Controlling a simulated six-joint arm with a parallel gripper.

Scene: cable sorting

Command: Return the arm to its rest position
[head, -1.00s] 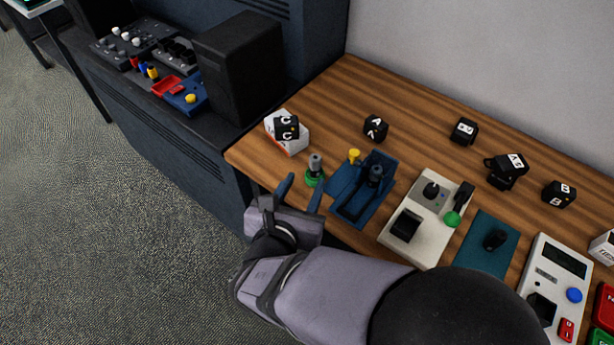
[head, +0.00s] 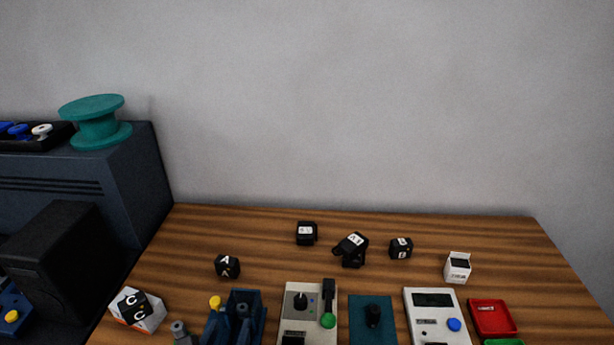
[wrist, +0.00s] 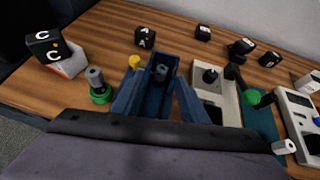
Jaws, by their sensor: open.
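My gripper (wrist: 159,82) shows in the wrist view with its two blue fingers apart and nothing between them. It is above the front edge of the wooden table, in line with the blue fixture (wrist: 155,100) behind the fingers. The blue fixture (head: 236,318) also shows there, at the lower left of the table.
A black C cube (head: 135,306) sits in a white and orange holder. Several black cubes stand farther back. A beige device (head: 308,318), teal pad (head: 371,325), white meter (head: 436,315) and red tray (head: 492,318) line the front. A grey-and-green post (wrist: 98,88) stands left.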

